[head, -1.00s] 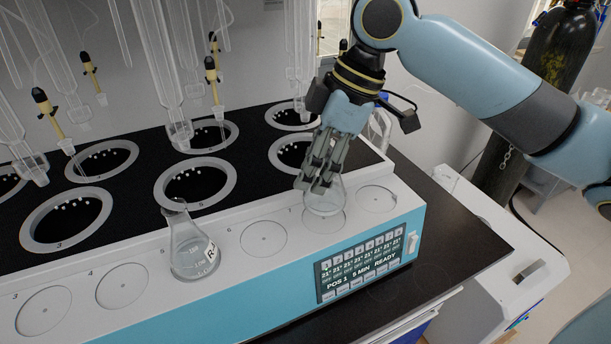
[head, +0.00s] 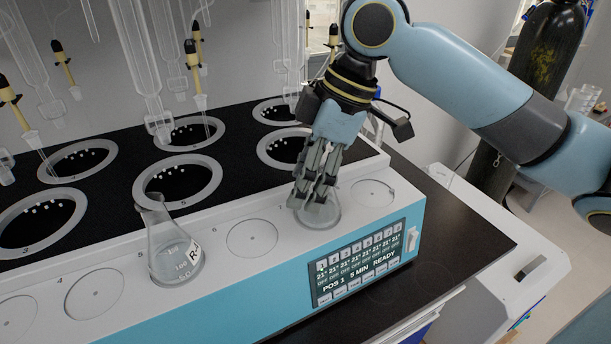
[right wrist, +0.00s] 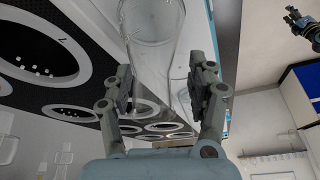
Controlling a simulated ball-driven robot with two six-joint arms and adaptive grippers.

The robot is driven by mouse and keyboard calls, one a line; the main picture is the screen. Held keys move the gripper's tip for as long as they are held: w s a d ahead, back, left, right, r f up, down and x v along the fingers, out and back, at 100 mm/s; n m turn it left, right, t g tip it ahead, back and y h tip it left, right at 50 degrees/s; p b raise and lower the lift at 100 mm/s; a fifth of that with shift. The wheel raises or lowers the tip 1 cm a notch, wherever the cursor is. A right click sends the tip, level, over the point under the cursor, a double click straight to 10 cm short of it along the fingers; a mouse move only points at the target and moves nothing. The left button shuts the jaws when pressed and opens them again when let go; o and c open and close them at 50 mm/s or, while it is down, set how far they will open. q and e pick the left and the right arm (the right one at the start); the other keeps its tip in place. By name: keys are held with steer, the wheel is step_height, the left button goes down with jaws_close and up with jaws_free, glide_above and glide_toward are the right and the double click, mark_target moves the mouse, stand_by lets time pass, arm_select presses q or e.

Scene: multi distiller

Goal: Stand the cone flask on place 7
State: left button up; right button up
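The cone flask (head: 319,219) is clear glass and sits upright at place 7 on the white front ledge of the distiller (head: 216,246). Its base looks level with the ledge; whether it bears fully on it is hard to tell. My right gripper (head: 318,192) comes down over it from above, fingers on both sides of its upper part.
Another cone flask (head: 177,260) with a label stands two places to the left. The circle between them (head: 252,238) and the one at right (head: 373,193) are empty. Glass columns (head: 145,70) hang behind, near my arm. A control screen (head: 360,265) is on the front.

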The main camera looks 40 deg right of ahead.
steer(key=shift+r, duration=0.1)
steer(key=p+v, duration=0.3)
steer(key=v, duration=0.9)
stand_by(0.6)
